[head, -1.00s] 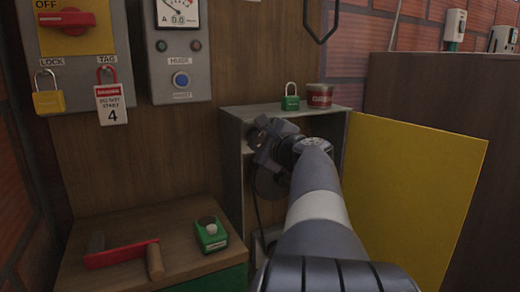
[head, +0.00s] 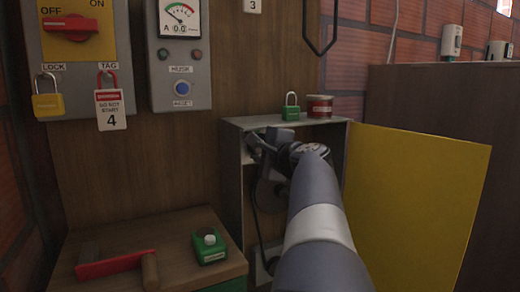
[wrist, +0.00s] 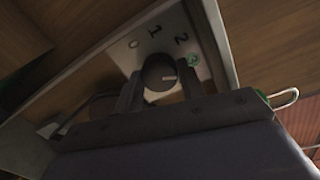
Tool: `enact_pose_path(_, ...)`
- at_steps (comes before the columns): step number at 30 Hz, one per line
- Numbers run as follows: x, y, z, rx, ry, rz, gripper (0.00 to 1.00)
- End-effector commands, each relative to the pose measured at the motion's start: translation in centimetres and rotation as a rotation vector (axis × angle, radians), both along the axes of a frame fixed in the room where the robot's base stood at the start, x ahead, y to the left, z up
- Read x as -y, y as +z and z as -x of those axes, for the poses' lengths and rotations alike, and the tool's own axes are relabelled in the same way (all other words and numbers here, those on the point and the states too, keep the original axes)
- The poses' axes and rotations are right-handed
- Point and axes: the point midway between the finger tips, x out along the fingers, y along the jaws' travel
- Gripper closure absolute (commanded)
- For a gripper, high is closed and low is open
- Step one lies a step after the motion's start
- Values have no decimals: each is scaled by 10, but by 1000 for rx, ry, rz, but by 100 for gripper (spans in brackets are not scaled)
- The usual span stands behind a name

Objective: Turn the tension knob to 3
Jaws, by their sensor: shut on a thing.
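The tension knob (wrist: 158,71) is a dark round knob with a white pointer line, on a pale dial plate (wrist: 120,54) marked 0, 1, 2 and a green-ringed number at the right, which looks like 3. The pointer line points right in the wrist view, towards the green-ringed mark and slightly below it. My gripper (wrist: 160,88) has one finger on each side of the knob and is shut on it. In the head view my gripper (head: 265,150) reaches into the top of the open grey cabinet (head: 232,165); the knob is hidden there.
The cabinet's yellow door (head: 415,200) stands open at the right of my arm. A green padlock (head: 290,113) and a red tin (head: 319,106) stand on the cabinet top.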

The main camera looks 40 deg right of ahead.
Motion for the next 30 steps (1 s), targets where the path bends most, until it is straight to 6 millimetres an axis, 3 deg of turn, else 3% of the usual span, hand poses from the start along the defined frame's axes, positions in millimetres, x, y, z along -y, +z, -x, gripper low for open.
enact_pose_path(3,0,-1,0,-1,1,-1,85)
enact_pose_path(4,0,-1,0,-1,1,-1,61)
enact_pose_path(12,0,0,0,0,1,-2,40)
enact_pose_path(22,-1,1,7,1,-1,-1,40)
enact_pose_path(30,-12,4,55,1,-5,0,40)
